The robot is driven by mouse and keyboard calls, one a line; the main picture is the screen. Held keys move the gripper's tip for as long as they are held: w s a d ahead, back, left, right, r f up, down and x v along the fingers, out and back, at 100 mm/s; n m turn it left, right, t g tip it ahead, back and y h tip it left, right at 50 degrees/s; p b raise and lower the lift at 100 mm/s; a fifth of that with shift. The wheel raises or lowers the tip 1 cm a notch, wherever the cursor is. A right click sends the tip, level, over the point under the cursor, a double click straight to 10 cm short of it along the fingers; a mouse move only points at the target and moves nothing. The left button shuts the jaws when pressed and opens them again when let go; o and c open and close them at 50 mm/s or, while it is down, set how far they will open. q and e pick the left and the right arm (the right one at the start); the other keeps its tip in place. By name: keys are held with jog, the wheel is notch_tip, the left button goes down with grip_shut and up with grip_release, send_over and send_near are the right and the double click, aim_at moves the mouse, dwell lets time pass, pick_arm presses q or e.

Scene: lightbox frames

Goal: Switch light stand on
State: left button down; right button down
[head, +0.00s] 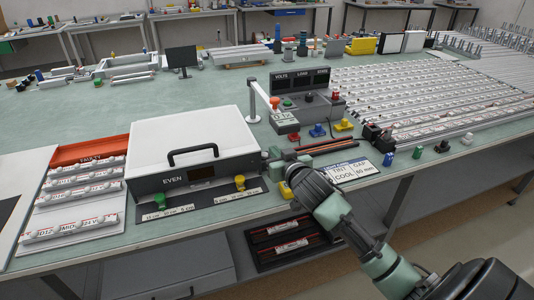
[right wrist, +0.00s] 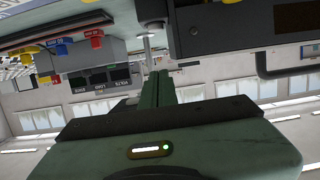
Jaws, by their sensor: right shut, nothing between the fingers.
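A slim white stand (head: 251,104) rises from the bench, with a pale arm reaching right to a red-tipped grey unit (head: 284,122) marked 0.12. I cannot tell for certain whether this is the light stand, nor whether any light is on. A silver post shows in the right wrist view (right wrist: 147,45). My right gripper (head: 272,156) is shut and empty, low beside the right side of the white-lidded box (head: 190,135). Its green fingers (right wrist: 160,84) show together in the right wrist view. My left gripper is not in view.
A grey console (head: 308,100) with VOLTS and LOAD displays stands behind. Blue (head: 317,130) and yellow (head: 344,125) knobs stand right of the grey unit. A COOL label card (head: 347,170) lies near the front edge. Green bench surface (head: 200,92) is clear behind the box.

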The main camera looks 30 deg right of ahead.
send_over(267, 154)
jog(key=s+a, duration=0.1)
jog(key=s, duration=0.1)
jog(key=shift+s+a+f+p, duration=0.1)
jog(key=shift+f+p, duration=0.1)
jog(key=shift+f, duration=0.2)
jog(key=shift+s+a+f+p, duration=0.1)
jog(key=shift+f+p, duration=0.1)
jog(key=shift+f, duration=0.2)
jog(key=f, duration=0.2)
jog(key=shift+w+f, duration=0.25)
jog(key=shift+f, duration=0.95)
